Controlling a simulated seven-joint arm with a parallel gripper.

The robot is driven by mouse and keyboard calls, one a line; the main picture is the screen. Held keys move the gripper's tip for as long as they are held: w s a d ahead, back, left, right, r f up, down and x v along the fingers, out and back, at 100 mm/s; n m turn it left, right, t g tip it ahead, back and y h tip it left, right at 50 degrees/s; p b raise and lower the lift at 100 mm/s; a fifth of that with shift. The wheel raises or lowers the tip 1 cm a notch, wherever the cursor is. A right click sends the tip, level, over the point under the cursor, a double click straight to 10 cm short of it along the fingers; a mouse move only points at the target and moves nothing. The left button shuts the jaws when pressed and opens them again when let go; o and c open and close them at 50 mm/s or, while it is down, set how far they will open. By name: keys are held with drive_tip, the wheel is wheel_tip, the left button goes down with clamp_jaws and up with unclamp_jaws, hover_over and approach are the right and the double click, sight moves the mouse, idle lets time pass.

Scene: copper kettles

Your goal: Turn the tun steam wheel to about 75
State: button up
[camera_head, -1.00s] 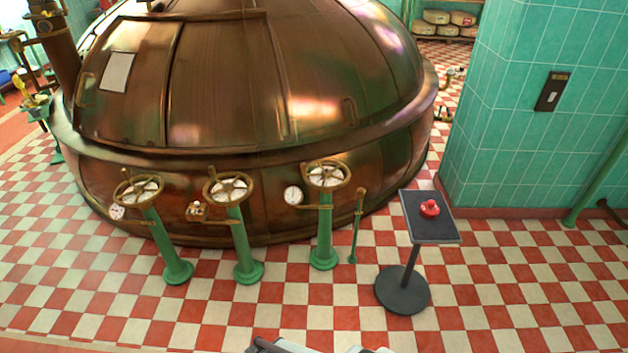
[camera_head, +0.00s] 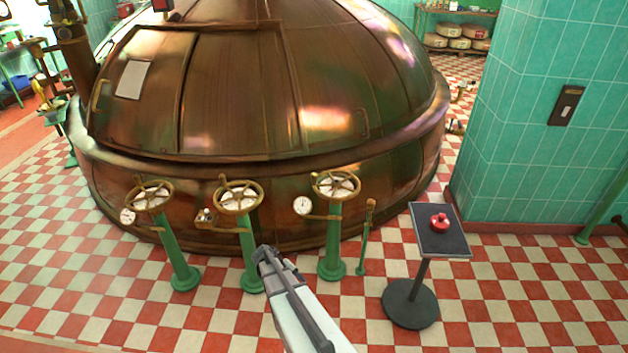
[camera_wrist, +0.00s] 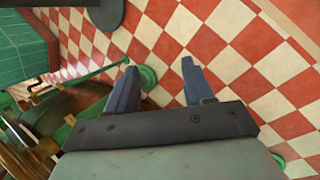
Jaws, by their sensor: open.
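Three brass handwheels with white dials stand on green posts in front of the big copper kettle (camera_head: 300,170): a left wheel (camera_head: 148,195), a middle wheel (camera_head: 238,196) and a right wheel (camera_head: 336,185). I cannot tell which is the tun steam wheel, and the dial readings are too small to read. My gripper (camera_head: 264,254) is below the middle wheel and to its right, nearer the camera and apart from the wheels. In the wrist view my gripper (camera_wrist: 159,65) is open and empty above the checkered floor, with brass wheel parts (camera_wrist: 22,150) at lower left.
A black stand (camera_head: 445,240) with a red button (camera_head: 439,221) is at right. A short lever on a green post (camera_head: 364,240) stands beside the right wheel. Small gauges (camera_head: 302,206) sit beside the posts. The front checkered floor is clear.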

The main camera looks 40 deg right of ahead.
drive_tip(key=w+d+r+n+h, duration=0.2)
drive_tip(key=w+d+r+h, duration=0.15)
drive_tip(key=w+d, duration=0.5)
drive_tip(key=n+t+h, duration=0.6)
drive_tip(key=n+h, duration=0.3)
drive_tip(key=n, duration=0.9)
approach(314, 179)
drive_tip(key=w+d, duration=0.1)
drive_tip(key=d, duration=0.6)
drive_tip(key=w+d+f, duration=0.1)
drive_tip(key=d, duration=0.2)
drive_tip(key=shift+w+d, duration=0.3)
drive_tip(key=shift+w, duration=0.05)
drive_tip(key=shift+c, duration=0.5)
clamp_jaws()
